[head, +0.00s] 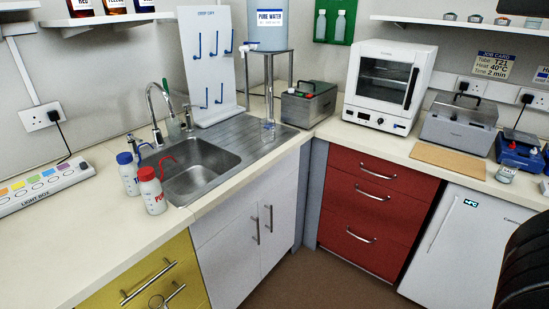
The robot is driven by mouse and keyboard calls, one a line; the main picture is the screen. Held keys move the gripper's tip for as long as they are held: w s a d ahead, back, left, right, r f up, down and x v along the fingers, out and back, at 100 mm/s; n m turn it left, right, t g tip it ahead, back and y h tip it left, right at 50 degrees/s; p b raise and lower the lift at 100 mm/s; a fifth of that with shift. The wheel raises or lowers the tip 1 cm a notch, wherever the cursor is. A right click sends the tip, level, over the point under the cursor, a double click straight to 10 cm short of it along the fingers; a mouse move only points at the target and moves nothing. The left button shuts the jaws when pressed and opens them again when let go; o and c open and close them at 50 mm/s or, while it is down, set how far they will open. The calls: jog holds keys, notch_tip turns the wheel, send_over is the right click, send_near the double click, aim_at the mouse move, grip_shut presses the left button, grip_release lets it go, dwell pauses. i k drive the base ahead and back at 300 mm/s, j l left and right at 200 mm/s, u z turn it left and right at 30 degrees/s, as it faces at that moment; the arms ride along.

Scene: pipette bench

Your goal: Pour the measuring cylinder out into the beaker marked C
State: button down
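I cannot make out a beaker marked C. A small glass jar with a label (506,175) stands on the right counter, but its marking is not readable. My gripper is not in view; a black ribbed shape at the lower right edge may be part of my arm.
A sink (200,180) with a tap lies left of the drainer. A PURE WATER tank (268,30), oven (385,85) and grey bath (458,122) line the back. The floor in front is clear.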

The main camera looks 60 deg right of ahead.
aim_at(266, 125)
jog(key=l+z, duration=0.5)
jog(key=l, duration=1.15)
